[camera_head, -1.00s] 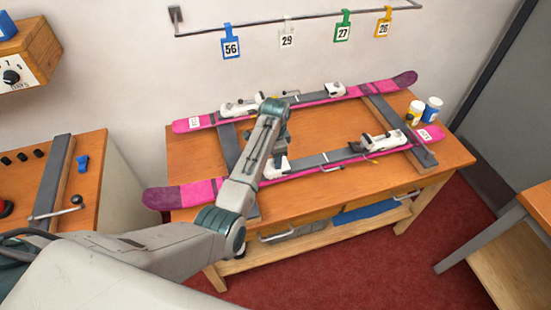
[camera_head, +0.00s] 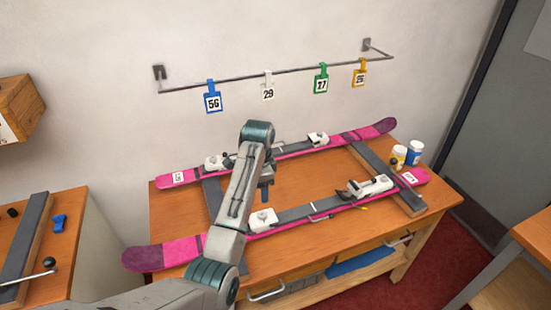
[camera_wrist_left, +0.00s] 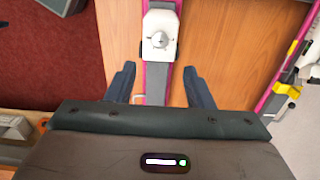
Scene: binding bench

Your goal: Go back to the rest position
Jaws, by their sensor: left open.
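My left gripper (camera_head: 265,193) hangs from my raised left arm over the middle of the bench and is mostly hidden by the arm in the head view. In the left wrist view its two dark fingers (camera_wrist_left: 160,78) are spread apart with nothing held. A pink and grey ski with a white binding piece (camera_wrist_left: 160,35) lies below, seen between the fingers. In the head view this is the near pink ski (camera_head: 165,253), with a white heel piece (camera_head: 263,220) close to my gripper. My right gripper is not in view.
A far pink ski (camera_head: 372,130) lies parallel on the wooden bench (camera_head: 310,170). White (camera_head: 399,152) and blue (camera_head: 415,151) jars stand at the bench's right end. Blue (camera_head: 212,100), white, green and yellow number tags hang from a wall rail (camera_head: 290,71). Another bench (camera_head: 75,238) is at left.

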